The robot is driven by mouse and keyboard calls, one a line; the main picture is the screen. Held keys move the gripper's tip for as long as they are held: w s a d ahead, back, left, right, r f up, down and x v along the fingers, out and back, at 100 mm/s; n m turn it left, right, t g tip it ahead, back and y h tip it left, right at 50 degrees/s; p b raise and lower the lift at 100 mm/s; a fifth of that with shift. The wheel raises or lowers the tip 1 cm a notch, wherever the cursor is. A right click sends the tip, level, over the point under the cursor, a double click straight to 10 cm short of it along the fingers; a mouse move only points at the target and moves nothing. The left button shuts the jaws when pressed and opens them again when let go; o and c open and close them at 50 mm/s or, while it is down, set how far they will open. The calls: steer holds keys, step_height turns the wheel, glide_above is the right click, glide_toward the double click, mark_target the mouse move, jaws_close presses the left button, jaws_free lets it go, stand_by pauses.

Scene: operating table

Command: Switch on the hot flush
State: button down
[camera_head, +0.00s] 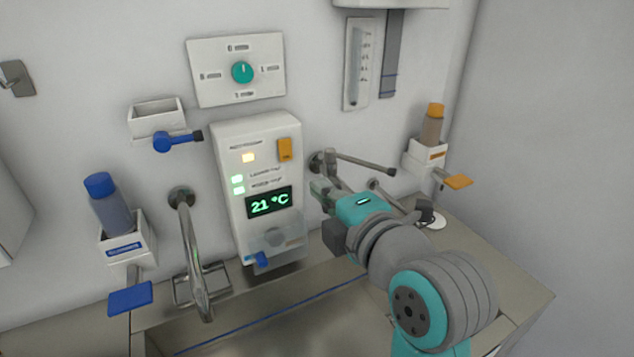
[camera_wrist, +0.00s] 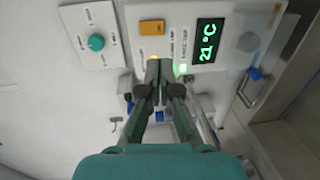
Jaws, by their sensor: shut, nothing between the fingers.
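A white control box (camera_head: 222,150) hangs on the wall, with an orange switch (camera_head: 285,149) at its upper right. The labels are too small to read. My gripper (camera_head: 320,194) is shut and empty, at the box's right side in the head view. In the wrist view its fingertips (camera_wrist: 159,64) appear over the box's lower edge, below the orange switch (camera_wrist: 152,27). I cannot tell whether they touch the box.
A dial panel with a teal knob (camera_head: 242,72) is above the box. A wall lever tap (camera_head: 355,160) is close behind my gripper. A curved spout (camera_head: 188,250) stands left over the sink. Bottle dispensers with a blue paddle (camera_head: 130,298) and orange paddle (camera_head: 459,181) flank the box.

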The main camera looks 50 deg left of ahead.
mark_target(287, 158)
steer(key=x, duration=1.2)
steer(key=shift+a, duration=0.1)
